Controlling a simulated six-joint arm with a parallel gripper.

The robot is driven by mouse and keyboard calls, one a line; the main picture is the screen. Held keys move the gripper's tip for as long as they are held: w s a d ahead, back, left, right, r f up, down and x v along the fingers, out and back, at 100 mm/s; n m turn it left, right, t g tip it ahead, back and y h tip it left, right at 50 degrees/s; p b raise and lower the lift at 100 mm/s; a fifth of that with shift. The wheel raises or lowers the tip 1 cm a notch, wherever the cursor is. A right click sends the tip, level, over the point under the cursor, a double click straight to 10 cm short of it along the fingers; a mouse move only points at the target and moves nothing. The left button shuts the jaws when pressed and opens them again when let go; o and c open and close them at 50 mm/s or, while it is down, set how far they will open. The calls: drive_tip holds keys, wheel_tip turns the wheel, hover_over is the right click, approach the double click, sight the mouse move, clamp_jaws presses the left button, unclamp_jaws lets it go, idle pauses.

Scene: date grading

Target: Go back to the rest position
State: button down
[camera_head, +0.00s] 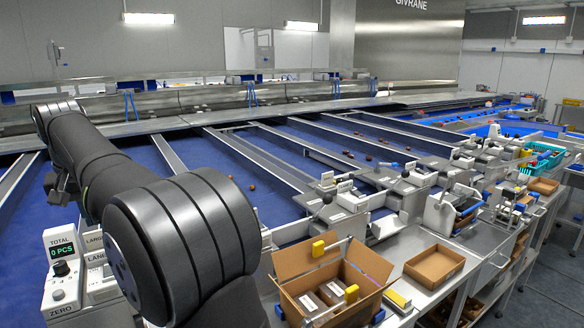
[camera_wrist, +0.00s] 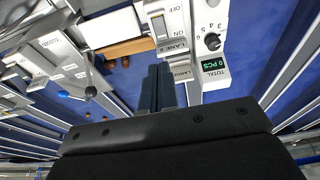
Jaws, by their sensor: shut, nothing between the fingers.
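My gripper (camera_wrist: 157,82) shows in the wrist view. Its two dark fingers are together with nothing between them, in front of a white control box with a lane switch (camera_wrist: 167,28). A counter box (camera_wrist: 212,68) reading "TOTAL 0 PCS" is just to the right of the fingers. I cannot tell if the fingers touch either box. In the head view my arm fills the left side and my gripper is hidden. The counter box (camera_head: 62,262) shows there left of my arm.
Blue lanes (camera_head: 215,160) with metal dividers (camera_head: 258,158) carry scattered brown dates (camera_head: 252,187). An open cardboard box (camera_head: 292,265) with packs inside stands right of my arm. A shallow carton (camera_head: 434,264) sits farther right. Levers and white housings line the lane ends.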

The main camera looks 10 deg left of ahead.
drive_tip(key=shift+x, duration=0.95)
